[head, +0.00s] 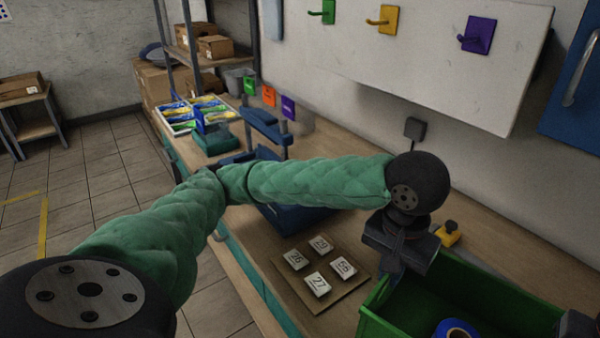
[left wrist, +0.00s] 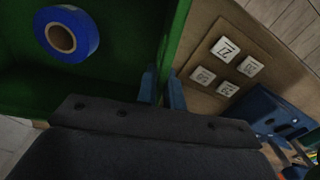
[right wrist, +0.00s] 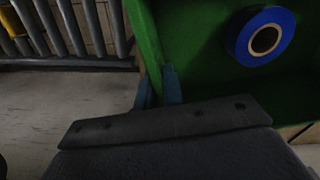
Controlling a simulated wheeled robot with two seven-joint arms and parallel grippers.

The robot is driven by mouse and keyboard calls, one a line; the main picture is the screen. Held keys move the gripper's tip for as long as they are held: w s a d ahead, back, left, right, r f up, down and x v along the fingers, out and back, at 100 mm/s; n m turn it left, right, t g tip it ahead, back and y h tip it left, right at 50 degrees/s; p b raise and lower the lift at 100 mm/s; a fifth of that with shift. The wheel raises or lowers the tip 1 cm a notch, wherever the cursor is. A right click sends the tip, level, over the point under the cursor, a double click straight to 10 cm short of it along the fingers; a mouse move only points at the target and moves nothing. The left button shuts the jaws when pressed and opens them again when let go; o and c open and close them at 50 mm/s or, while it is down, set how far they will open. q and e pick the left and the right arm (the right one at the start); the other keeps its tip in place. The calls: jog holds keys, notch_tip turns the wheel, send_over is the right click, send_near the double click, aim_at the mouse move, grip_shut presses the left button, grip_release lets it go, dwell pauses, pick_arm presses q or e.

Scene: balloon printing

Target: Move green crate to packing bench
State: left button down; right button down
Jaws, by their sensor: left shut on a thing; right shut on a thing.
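The green crate (head: 372,318) is at the lower right of the head view, partly cut off by the frame, with a blue tape roll (head: 456,330) inside. My left gripper (left wrist: 163,88) is shut on the crate's wall, one finger on each side. In the head view that gripper (head: 393,272) reaches down to the crate's left end, its fingertips hidden. My right gripper (right wrist: 158,87) is shut on the opposite wall of the crate (right wrist: 146,35). Only a dark part of it shows at the head view's right edge. Whether the crate rests on anything cannot be told.
A wooden-topped bench (head: 250,238) runs along the wall. A board with several numbered tiles (head: 340,290) lies beside the crate. A blue machine (head: 300,218) stands behind my left arm. Grey metal bars (right wrist: 75,25) show beyond the crate. Floor at the left is open.

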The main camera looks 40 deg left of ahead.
aim_at(385, 288)
pick_arm(q)
jog(key=shift+f, duration=0.2)
pick_arm(e)
jog(key=shift+f, duration=0.15)
